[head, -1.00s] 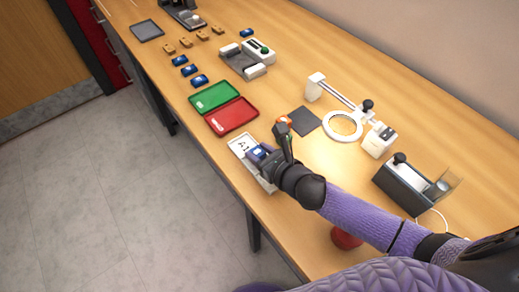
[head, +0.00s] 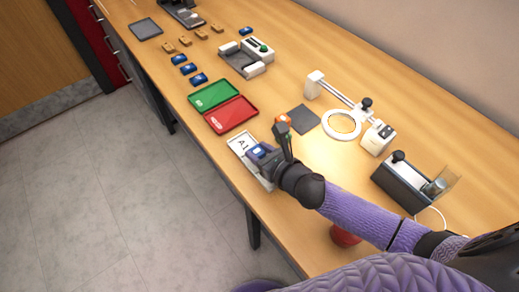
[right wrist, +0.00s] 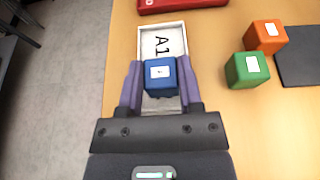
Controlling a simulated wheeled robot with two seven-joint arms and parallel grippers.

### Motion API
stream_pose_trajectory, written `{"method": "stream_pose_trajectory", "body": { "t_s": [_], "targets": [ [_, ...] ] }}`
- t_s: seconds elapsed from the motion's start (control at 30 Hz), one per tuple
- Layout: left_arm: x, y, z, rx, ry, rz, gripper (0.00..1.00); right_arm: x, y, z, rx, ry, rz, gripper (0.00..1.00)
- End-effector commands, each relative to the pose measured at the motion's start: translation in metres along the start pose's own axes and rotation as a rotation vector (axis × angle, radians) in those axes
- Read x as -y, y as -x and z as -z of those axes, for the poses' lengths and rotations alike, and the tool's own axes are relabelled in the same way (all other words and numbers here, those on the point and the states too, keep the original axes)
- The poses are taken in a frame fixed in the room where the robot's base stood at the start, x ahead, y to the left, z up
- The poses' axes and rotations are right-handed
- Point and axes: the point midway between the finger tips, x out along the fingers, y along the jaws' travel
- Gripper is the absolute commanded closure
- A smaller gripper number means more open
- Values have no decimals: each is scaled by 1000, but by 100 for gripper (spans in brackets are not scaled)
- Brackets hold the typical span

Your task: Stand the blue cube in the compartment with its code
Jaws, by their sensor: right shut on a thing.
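The blue cube (right wrist: 160,78) has a white label on its top face, too small to read. My right gripper (right wrist: 160,84) is shut on it, one purple finger on each side. In the head view the right gripper (head: 262,156) is at the white tray near the table's front edge. The white tray (right wrist: 180,27) bears the code A1 on its far part. The cube is over the near part of this tray and hides some of it. I cannot tell whether the cube touches the tray floor. My left gripper is not in view.
An orange cube (right wrist: 267,34) and a green cube (right wrist: 246,70) stand right of the tray, beside a dark mat (head: 304,120). A red tray (head: 232,114) and a green tray (head: 209,96) lie beyond. A ring magnifier (head: 342,125) stands to the right.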

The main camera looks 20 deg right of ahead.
Motion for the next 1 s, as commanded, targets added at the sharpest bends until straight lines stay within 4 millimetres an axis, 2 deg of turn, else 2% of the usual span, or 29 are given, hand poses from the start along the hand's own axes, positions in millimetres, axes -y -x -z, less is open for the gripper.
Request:
{"method": "stream_pose_trajectory", "body": {
  "t_s": [0.87,0.9,1.0],
  "targets": [
    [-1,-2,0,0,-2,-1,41,0,-2,5,0,-1,0,100],
    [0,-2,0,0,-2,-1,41,0,-2,5,0,0,0,52],
    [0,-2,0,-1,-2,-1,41,0,-2,5,0,0,0,31]
  ]
}}
